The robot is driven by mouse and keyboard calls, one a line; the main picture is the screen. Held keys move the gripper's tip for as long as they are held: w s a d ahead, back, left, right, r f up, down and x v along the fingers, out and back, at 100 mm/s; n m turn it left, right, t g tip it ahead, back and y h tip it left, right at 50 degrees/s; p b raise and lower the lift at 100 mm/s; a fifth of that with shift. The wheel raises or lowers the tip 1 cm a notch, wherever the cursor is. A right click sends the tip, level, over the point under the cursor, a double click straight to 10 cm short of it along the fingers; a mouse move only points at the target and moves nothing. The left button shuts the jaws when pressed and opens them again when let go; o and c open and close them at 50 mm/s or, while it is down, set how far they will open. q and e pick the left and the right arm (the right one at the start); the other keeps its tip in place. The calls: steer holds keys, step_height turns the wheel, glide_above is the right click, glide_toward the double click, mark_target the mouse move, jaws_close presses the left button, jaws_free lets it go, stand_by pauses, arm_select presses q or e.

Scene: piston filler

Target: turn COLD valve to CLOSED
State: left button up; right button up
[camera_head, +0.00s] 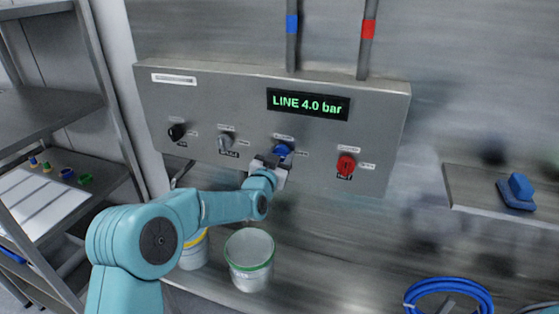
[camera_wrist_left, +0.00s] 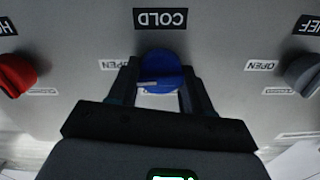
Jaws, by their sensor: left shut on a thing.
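The COLD valve is a round blue knob (camera_head: 283,149) on the grey control panel (camera_head: 220,95), below the display. In the left wrist view, which is upside down, the knob (camera_wrist_left: 163,70) sits under the COLD label (camera_wrist_left: 160,18). Its white mark lies toward the OPEN label (camera_wrist_left: 115,65) on the picture's left. A label below the knob is mostly hidden by my gripper. My left gripper (camera_head: 274,160) is shut on the blue knob, one dark finger on each side, as the wrist view (camera_wrist_left: 161,78) shows. My right gripper is not in view.
A red knob (camera_head: 346,165) is right of the blue one; a grey knob (camera_head: 225,141) and a black knob (camera_head: 177,132) are left. The display (camera_head: 308,104) reads LINE 4.0 bar. A green-rimmed can (camera_head: 249,262) stands below my forearm. A blue hose coil (camera_head: 449,292) lies lower right.

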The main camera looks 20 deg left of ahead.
arm_select(q)
steer(key=shift+a+n+b, duration=0.1)
steer(key=shift+n+b, duration=8.5)
steer(key=shift+b, duration=0.25)
steer(key=o, duration=0.9)
steer(key=shift+o, duration=0.7)
steer(key=shift+w+f, duration=0.1)
